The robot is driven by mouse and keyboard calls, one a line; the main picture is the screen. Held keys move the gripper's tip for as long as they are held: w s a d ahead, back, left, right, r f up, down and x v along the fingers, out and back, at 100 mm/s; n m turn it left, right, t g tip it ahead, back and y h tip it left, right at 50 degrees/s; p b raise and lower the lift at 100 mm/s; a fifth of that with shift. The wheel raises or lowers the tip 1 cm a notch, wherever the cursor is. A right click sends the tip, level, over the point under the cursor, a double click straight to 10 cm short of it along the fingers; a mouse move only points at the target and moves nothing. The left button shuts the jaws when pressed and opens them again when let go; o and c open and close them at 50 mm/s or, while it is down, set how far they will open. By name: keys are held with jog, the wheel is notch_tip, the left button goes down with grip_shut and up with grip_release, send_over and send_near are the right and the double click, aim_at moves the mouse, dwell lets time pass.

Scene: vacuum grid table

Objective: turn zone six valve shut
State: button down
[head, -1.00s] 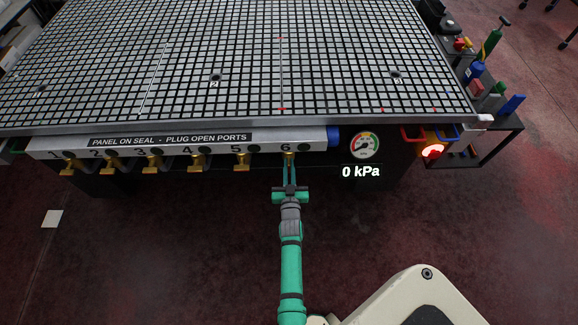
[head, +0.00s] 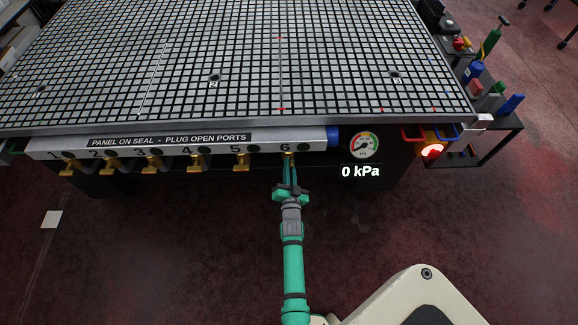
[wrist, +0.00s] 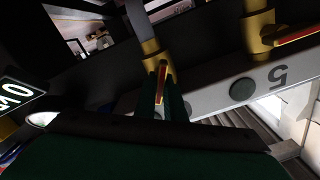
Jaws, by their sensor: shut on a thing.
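The zone six valve (head: 289,154) is a brass fitting under the number 6 at the right end of the numbered manifold (head: 215,147). In the wrist view its brass body (wrist: 152,50) and its red-edged lever (wrist: 161,76) are seen close up. My gripper (head: 289,166) reaches up to this valve from the front, its green fingers close together. In the wrist view the fingers (wrist: 160,92) are shut on the lever, one on each side. The fingers partly hide the lever, and its exact angle is hard to tell.
The zone five valve (head: 241,160) is close on the left; its red handle (wrist: 298,36) shows in the wrist view. A gauge (head: 364,146) above a "0 kPa" readout (head: 361,171) is right of valve six. A lit red lamp (head: 432,150) is farther right.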

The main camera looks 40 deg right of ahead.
jog(key=m, duration=0.6)
jog(key=shift+s+d+f, duration=0.1)
jog(key=shift+f, duration=0.05)
jog(key=m, duration=0.5)
jog(key=shift+d+f+m, duration=0.1)
jog(key=shift+m, duration=0.3)
jog(key=shift+s, duration=0.1)
jog(key=c, duration=1.8)
grip_release()
jog(key=shift+c, duration=0.2)
jog(key=v, duration=1)
jog(key=shift+s+a, duration=0.3)
